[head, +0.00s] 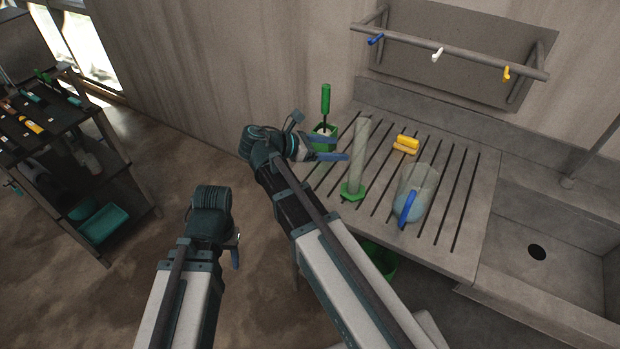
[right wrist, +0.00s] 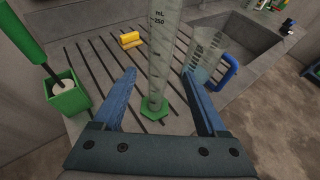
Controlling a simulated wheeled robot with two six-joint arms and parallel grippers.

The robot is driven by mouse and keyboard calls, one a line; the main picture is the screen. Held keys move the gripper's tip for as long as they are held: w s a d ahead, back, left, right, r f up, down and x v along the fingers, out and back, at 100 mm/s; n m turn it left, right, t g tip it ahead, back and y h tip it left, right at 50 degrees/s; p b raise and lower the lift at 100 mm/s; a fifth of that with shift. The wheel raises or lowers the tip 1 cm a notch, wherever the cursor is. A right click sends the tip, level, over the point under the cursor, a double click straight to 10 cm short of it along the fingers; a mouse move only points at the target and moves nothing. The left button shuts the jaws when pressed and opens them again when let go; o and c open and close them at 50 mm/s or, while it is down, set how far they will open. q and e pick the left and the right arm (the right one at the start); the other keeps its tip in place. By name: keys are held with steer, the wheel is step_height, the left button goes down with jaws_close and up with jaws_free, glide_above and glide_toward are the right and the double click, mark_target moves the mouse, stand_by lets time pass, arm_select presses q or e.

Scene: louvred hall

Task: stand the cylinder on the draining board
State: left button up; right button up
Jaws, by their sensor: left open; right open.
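The clear graduated cylinder (head: 358,155) with a green six-sided base (head: 353,192) stands upright on the grey slatted draining board (head: 455,180). My right gripper (head: 336,148) is open just left of its upper part. In the right wrist view the cylinder (right wrist: 162,60) shows between the two open blue fingers of my right gripper (right wrist: 166,76), beyond the palm; no contact is visible. My left gripper (head: 236,258) is open and empty, low over the floor, away from the board; only part of its fingers shows.
A green pot with a green-handled brush (head: 325,105) stands left of the cylinder. A yellow block-like thing (head: 406,144) and a clear jug with blue handle (head: 416,188) are to its right. A sink (head: 540,245) adjoins the board. A hook rail (head: 450,50) hangs behind.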

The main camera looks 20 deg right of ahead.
steer(key=s+a+f+m+y, duration=0.6)
steer(key=s+a+m, duration=0.1)
steer(key=a, duration=0.4)
steer(key=s+a+f+m+g+y, duration=0.1)
steer(key=s+a+f+m+y, duration=0.5)
steer(key=a, duration=0.4)
steer(key=s+f+m, duration=0.1)
steer(key=s, duration=0.1)
steer(key=shift+s+a+f+m, duration=0.2)
steer(key=shift+s+a+m, duration=0.15)
steer(key=shift+s+m, duration=0.05)
